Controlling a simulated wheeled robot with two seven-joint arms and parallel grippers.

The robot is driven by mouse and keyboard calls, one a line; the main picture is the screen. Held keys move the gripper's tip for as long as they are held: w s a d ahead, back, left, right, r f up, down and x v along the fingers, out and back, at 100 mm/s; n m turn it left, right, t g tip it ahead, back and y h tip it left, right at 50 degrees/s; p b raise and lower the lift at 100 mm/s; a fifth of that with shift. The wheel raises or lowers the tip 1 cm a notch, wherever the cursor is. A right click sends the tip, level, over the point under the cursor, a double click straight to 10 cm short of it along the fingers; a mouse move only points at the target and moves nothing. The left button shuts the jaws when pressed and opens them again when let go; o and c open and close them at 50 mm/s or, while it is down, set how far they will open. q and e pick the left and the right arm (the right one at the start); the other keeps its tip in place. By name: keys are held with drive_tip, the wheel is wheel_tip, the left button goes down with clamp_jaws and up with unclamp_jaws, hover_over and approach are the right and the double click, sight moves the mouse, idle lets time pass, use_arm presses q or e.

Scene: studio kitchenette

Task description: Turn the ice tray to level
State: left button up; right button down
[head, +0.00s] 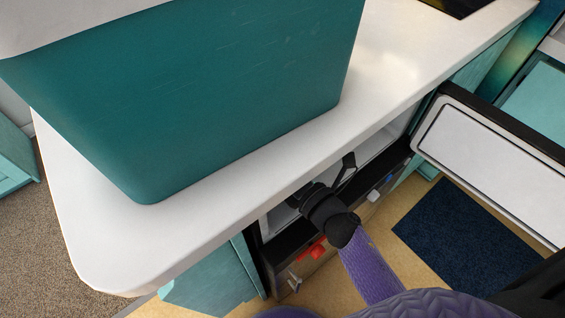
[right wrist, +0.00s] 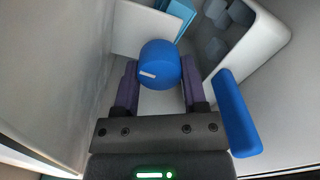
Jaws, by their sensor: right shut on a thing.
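In the right wrist view, my right gripper (right wrist: 159,82) has its two purple fingers on either side of a round blue knob (right wrist: 159,62) and is shut on it. A short white mark on the knob's face lies close to horizontal, slightly tilted. A white tray (right wrist: 276,48) with grey-blue block shapes in it is at the upper right; I cannot tell whether it is the ice tray or how it joins the knob. In the head view, my right arm reaches into an open compartment under the counter, and its fingertips are hidden. My left gripper is not in view.
A blue bar (right wrist: 237,112) sits close to the right of my right gripper. Pale walls enclose it. In the head view, the white counter (head: 215,195) overhangs the compartment, with a large teal box (head: 200,100) on it. An open white door panel (head: 485,150) stands at right.

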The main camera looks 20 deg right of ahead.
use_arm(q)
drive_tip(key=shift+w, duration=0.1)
use_arm(e)
drive_tip(key=shift+c, duration=1.9)
unclamp_jaws()
drive_tip(key=shift+o, duration=1.2)
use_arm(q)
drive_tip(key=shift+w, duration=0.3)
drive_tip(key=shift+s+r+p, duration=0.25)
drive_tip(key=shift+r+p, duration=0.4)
use_arm(e)
drive_tip(key=v, duration=1)
